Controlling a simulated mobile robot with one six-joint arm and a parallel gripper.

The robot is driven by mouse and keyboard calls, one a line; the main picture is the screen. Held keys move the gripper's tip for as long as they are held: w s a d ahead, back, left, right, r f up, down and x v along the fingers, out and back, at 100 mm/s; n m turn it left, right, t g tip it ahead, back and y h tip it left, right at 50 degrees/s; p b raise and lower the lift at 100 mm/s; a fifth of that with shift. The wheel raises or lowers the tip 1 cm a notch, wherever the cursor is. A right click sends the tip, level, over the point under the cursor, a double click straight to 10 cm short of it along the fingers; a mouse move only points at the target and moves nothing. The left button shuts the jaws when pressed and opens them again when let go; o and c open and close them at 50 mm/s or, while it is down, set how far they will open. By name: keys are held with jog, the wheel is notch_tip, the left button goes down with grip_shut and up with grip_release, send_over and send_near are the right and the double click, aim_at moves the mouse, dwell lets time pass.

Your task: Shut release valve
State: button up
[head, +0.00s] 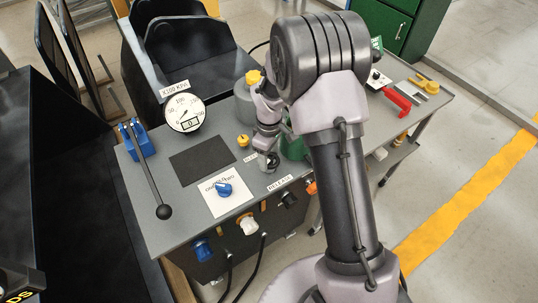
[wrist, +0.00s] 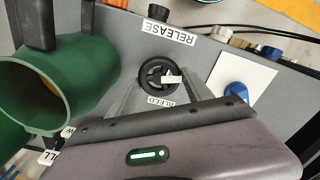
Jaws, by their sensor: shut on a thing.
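The release valve (wrist: 157,75) is a black round handwheel with a white pointer. In the wrist view it sits between the RELEASE label (wrist: 168,33) and a partly covered BLEED label (wrist: 158,101). My gripper (wrist: 156,83) reaches down to it, with one finger on each side, shut on the wheel. In the head view my gripper (head: 268,157) is at the bench top just behind the RELEASE label (head: 280,182), and the wheel is mostly hidden there by my fingers. How far the valve is turned cannot be told.
A dial gauge (head: 184,113), a blue selector knob (head: 224,189) and a long black lever (head: 148,175) are to the left. Couplers (head: 247,223) line the bench front. A red handle (head: 397,98) lies right.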

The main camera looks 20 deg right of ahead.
aim_at(270, 158)
jog(key=m, duration=0.5)
jog(key=shift+m, duration=0.3)
jog(key=m+b, duration=0.1)
jog(key=m, duration=0.4)
jog(key=shift+d, duration=0.1)
jog(key=m+b, duration=0.1)
jog(key=m, duration=0.4)
jog(key=shift+m, duration=0.4)
jog(key=m+b, duration=0.1)
jog(key=m, duration=0.3)
jog(key=shift+d+m+b, duration=0.1)
jog(key=shift+m+b, duration=0.2)
jog(key=shift+m, duration=0.4)
jog(key=o, duration=1.4)
notch_tip(270, 158, up, 18)
jog(key=p, duration=0.6)
jog(key=shift+f, duration=0.25)
